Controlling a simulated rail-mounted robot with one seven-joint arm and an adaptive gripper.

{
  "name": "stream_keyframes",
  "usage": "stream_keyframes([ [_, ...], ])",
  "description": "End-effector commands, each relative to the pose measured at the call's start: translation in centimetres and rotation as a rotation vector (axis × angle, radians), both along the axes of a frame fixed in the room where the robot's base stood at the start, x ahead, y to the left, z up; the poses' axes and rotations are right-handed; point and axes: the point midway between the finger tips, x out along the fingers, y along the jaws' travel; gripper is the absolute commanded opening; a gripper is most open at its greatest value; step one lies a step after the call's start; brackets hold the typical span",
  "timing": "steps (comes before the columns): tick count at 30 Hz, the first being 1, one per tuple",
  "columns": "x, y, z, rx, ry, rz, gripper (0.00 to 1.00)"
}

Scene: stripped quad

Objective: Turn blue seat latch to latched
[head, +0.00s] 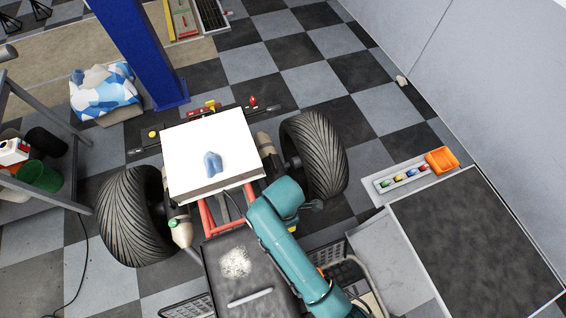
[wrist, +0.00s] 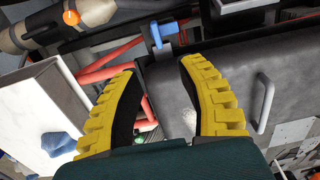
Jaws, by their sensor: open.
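The blue seat latch (wrist: 157,34) shows at the top middle of the wrist view. It is a small upright blue piece with a crossbar, at the edge of the dark grey seat (wrist: 220,60). My gripper (wrist: 158,70) has two yellow ribbed fingers with black pads, spread apart with nothing between them. The latch lies beyond the fingertips, roughly in line with the gap, and appears apart from them. In the head view my teal arm reaches over the seat (head: 225,275); the gripper and latch are hidden there.
A white box (head: 185,140) with a blue lump (head: 213,163) on top sits on the quad's frame, between two large tyres (head: 315,150). Red frame tubes (wrist: 110,60) run beside the seat. A grey bench (head: 475,235) stands at the right. A blue post (head: 140,50) rises behind.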

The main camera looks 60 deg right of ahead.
Motion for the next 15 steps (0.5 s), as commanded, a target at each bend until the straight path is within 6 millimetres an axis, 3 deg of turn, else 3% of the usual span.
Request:
stream_keyframes([
  [5, 0.1, 0.0, -2.2, -0.001, -0.002, -0.001, 0.39],
  [15, 0.1, 0.0, -10.5, -0.002, -0.004, -0.001, 0.39],
])
